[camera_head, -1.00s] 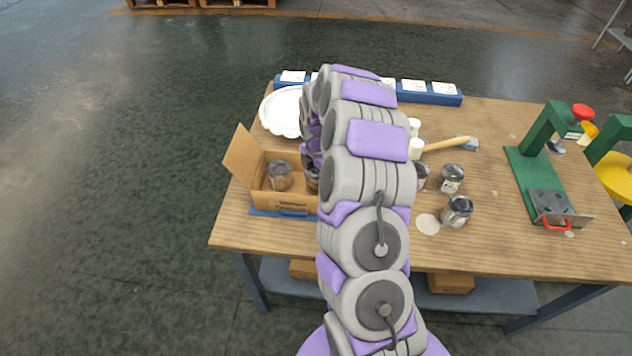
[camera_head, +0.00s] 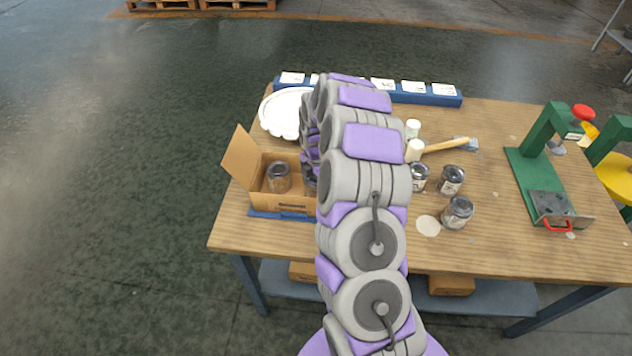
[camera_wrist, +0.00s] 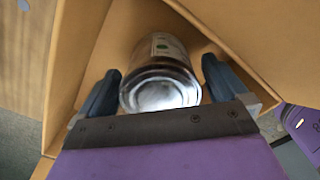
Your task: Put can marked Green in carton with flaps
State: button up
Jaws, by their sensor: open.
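The carton with flaps (camera_head: 282,201) stands open on the left of the table, one flap raised at its left. A metal can (camera_head: 279,178) stands in its left part, and another can (camera_head: 310,180) beside it is partly hidden by my arm. In the wrist view my gripper (camera_wrist: 160,70) is open inside the carton (camera_wrist: 118,45), its fingers on either side of a can (camera_wrist: 160,80). That can has a pale label with a small green mark; its wording is unreadable. No clear finger contact shows. The gripper is hidden in the head view.
Several cans (camera_head: 457,212) stand right of my arm, near a round pale disc (camera_head: 428,226) and a wooden-handled tool (camera_head: 445,145). A white scalloped dish (camera_head: 282,113) lies behind the carton. A green press (camera_head: 540,165) stands at the right. A blue label rack (camera_head: 430,97) lines the back edge.

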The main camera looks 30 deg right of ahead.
notch_tip(320, 180, up, 12)
jog(key=p, duration=0.3)
jog(key=shift+a, duration=0.1)
jog(key=s+a+r+m, duration=0.8)
jog(key=s+a+r, duration=0.45)
jog(key=s, duration=0.25)
jog(key=s+a+r+m+g, duration=0.1)
jog(key=s+m, duration=0.5)
jog(key=s, duration=0.6)
jog(key=s+a+r+m, duration=0.1)
jog(key=s+a+m, duration=0.2)
jog(key=s, duration=0.9)
jog(key=m, duration=0.3)
jog(key=shift+s+a+g, duration=0.2)
jog(key=shift+g, duration=0.2)
jog(key=shift+c, duration=0.4)
